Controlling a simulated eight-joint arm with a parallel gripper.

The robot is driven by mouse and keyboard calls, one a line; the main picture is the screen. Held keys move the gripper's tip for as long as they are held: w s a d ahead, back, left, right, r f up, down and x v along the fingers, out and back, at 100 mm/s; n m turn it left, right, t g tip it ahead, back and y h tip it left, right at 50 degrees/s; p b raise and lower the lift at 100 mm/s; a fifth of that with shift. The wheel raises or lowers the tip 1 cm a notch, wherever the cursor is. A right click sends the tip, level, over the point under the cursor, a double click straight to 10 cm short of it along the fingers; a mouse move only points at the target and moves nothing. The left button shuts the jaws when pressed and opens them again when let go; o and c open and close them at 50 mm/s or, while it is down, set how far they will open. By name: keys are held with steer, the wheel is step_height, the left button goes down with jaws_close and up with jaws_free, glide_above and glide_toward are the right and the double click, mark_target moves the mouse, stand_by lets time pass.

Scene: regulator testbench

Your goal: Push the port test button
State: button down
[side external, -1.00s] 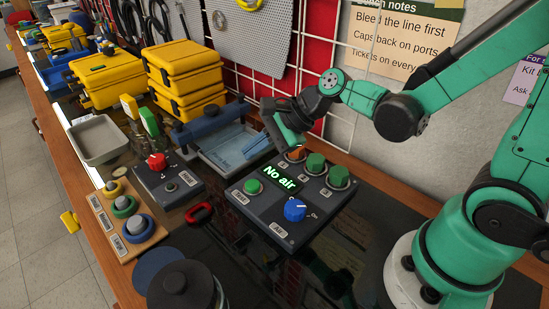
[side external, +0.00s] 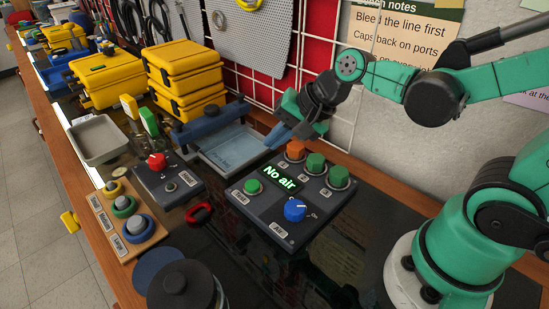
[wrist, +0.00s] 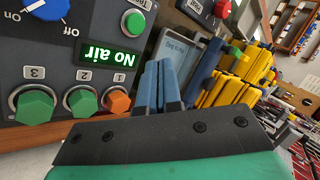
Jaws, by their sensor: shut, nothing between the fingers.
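A dark control panel (side external: 265,228) lies on the bench, with a small round green button (side external: 253,187) on its left part beside a label too small to read. This button also shows at the top of the wrist view (wrist: 133,22). The panel's display (side external: 279,178) reads "No air" in green. A blue knob (side external: 294,210) sits at the panel's front. An orange hex cap (side external: 295,150) and two green hex caps (side external: 315,163) line its back edge. My gripper (side external: 277,137) is shut and empty, its blue fingers raised above and behind the panel's back-left edge, apart from the button.
A clear blue-tinted tray (side external: 228,150) lies behind the panel's left. A box with a red button (side external: 157,162) and a wooden board with several round knobs (side external: 128,232) stand left. A red ring (side external: 199,213) lies between. A wire grid wall borders the back.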

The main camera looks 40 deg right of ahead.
steer(key=s+d+n+h, duration=0.1)
steer(key=n, duration=0.2)
steer(key=s+d+r+n+h, duration=0.1)
steer(key=n, duration=0.3)
steer(key=s+d+r+n+h, duration=0.1)
steer(key=s+n, duration=0.1)
steer(key=n, duration=0.1)
steer(key=shift+d, duration=0.25)
step_height(320, 180, up, 4)
steer(key=g, duration=0.7)
glide_above(253, 183)
steer(key=shift+f, duration=0.1)
step_height(253, 183, down, 14)
steer(key=shift+f, duration=0.1)
